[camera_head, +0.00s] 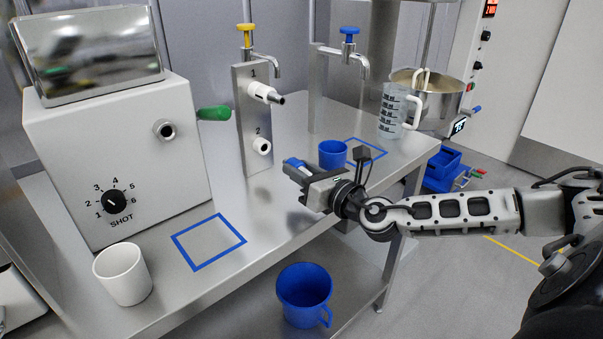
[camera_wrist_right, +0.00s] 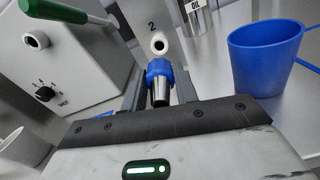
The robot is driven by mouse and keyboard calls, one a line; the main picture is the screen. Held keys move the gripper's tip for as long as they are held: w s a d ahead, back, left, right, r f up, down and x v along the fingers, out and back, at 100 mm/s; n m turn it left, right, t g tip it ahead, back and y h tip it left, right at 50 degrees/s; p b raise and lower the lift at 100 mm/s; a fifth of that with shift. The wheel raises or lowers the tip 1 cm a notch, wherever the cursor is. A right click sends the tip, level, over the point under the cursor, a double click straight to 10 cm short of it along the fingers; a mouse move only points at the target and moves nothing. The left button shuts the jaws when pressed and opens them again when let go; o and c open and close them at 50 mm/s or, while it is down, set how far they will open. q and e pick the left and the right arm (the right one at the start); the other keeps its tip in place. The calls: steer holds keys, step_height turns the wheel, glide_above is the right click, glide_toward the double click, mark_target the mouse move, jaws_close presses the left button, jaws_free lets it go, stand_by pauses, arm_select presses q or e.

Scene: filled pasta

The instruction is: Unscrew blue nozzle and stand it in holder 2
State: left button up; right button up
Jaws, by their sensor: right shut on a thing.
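My right gripper (camera_head: 297,168) is shut on the blue nozzle (camera_head: 292,162), in front of the steel holder plate (camera_head: 243,110). In the right wrist view the nozzle (camera_wrist_right: 160,70) sits between the fingers, its blue collar away from the camera and its metal tip toward it. Holder 2 (camera_head: 262,146) is a bare white peg low on the plate; in the right wrist view it (camera_wrist_right: 159,44) shows just beyond the collar, with a gap in the head view. Holder 1 (camera_head: 262,92) bears a white nozzle with a metal tip. The machine outlet (camera_head: 164,130) is bare. My left gripper is out of view.
A blue cup (camera_head: 333,154) stands close behind my right gripper. A clear measuring jug (camera_head: 396,110) and a steel pot (camera_head: 430,95) are farther back. A white cup (camera_head: 122,274) stands front left. The blue-outlined square (camera_head: 208,242) is empty. A blue jug (camera_head: 304,294) is below.

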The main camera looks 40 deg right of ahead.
steer(key=shift+w+r, duration=0.15)
steer(key=shift+w, duration=0.25)
steer(key=shift+w+a+p, duration=0.15)
steer(key=shift+w+p, duration=0.05)
steer(key=shift+w, duration=1.05)
steer(key=shift+w+a+p, duration=0.1)
steer(key=shift+w+p, duration=0.05)
steer(key=shift+w, duration=1.05)
steer(key=shift+w+a+p, duration=0.1)
steer(key=shift+w+p, duration=0.25)
steer(key=shift+w, duration=1.1)
stand_by(0.5)
steer(key=o, duration=1.4)
steer(key=shift+s+d+b, duration=0.15)
steer(key=shift+s+b, duration=0.05)
steer(key=shift+s, duration=1.55)
steer(key=shift+s+d+b, duration=0.1)
steer(key=shift+s+b, duration=0.05)
steer(key=shift+s, duration=1.55)
